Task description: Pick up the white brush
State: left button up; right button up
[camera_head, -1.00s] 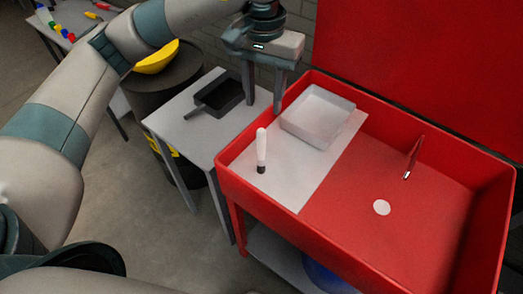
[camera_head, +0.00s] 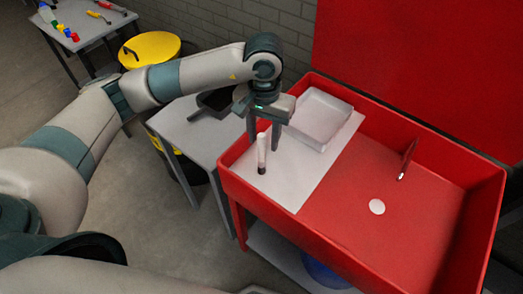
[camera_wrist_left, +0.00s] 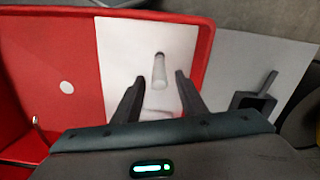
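My left gripper (camera_head: 263,140) is open above and just behind the brush, fingers pointing down. In the left wrist view the brush (camera_wrist_left: 159,72) lies between the two open fingers (camera_wrist_left: 156,85), slightly beyond their tips, and nothing is gripped. My right gripper is not in view.
A white tray (camera_head: 321,119) sits on the board right behind the gripper. The red sink (camera_head: 420,215) has a tap (camera_head: 407,160) at its back. A grey side table (camera_head: 190,130) with a dark pan (camera_head: 214,101) stands left of the sink.

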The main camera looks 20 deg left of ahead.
aim_at(262, 153)
pick_arm(q)
jog(key=shift+f, duration=0.3)
jog(key=shift+s+f+p, duration=0.2)
jog(key=shift+f+p, duration=0.35)
jog(key=shift+p, duration=0.05)
jog(key=shift+s+f+p, duration=0.2)
jog(key=shift+f+p, duration=0.35)
jog(key=shift+p, duration=0.05)
jog(key=shift+a+f+p, duration=0.1)
jog(key=shift+f+p, duration=0.35)
jog(key=shift+f, duration=1.05)
grip_shut()
